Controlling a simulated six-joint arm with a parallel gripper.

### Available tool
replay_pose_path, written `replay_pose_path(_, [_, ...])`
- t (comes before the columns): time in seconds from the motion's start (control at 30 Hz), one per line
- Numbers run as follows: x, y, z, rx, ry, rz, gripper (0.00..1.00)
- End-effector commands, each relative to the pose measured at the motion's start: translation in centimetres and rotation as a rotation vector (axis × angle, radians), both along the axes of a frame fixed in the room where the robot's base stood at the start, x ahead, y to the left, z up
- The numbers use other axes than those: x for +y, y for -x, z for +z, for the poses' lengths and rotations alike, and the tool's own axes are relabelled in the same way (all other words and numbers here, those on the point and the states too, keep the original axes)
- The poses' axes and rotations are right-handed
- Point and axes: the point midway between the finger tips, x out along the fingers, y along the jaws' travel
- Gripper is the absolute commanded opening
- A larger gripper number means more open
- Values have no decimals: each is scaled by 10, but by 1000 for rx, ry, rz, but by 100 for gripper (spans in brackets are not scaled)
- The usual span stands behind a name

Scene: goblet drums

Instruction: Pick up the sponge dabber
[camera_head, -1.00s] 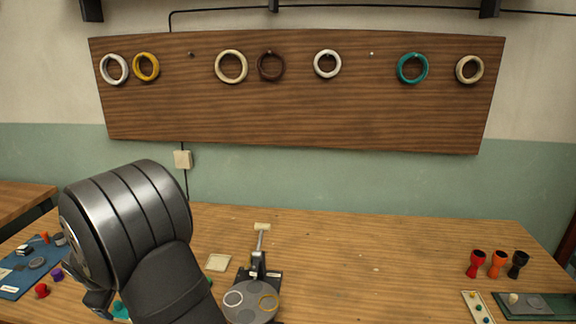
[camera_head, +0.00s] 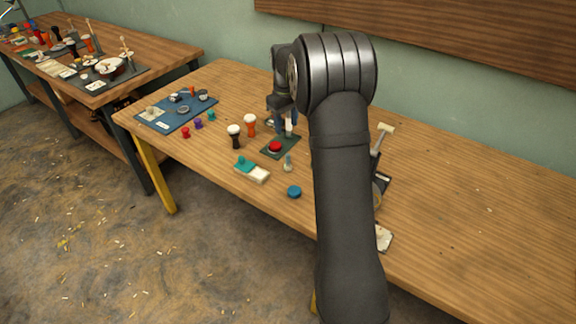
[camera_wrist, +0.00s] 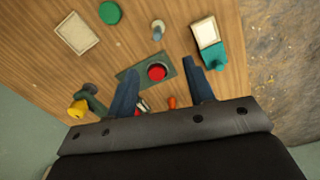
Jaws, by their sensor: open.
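I cannot tell for certain which piece is the sponge dabber. One small upright piece with a pale body and grey-green part (camera_head: 288,163) stands on the table near the green mat; it also shows in the wrist view (camera_wrist: 158,30). Another pale upright piece (camera_head: 289,128) is at the mat's far end, partly hidden by my gripper. My gripper (camera_head: 284,118) points down over that far end, its blue fingers apart. In the wrist view my gripper (camera_wrist: 160,68) is open, and a silvery piece (camera_wrist: 142,106) shows partly between the fingers.
A red round pad (camera_head: 275,147) lies on the green mat (camera_head: 268,153). White-topped black (camera_head: 235,136) and orange (camera_head: 250,125) drums stand left. A blue mat (camera_head: 165,121) holds small items.

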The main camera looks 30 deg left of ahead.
Motion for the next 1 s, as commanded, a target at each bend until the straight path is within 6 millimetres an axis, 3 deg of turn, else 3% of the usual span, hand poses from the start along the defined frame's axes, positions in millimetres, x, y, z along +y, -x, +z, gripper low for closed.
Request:
replay_pose_path(0.17, [-4,-5,-13,24,3,-7,48])
replay_pose_path(0.6, [-4,-4,-104,22,4,-6,48])
replay_pose_path(1.0, [-2,-6,-135,19,2,-6,48])
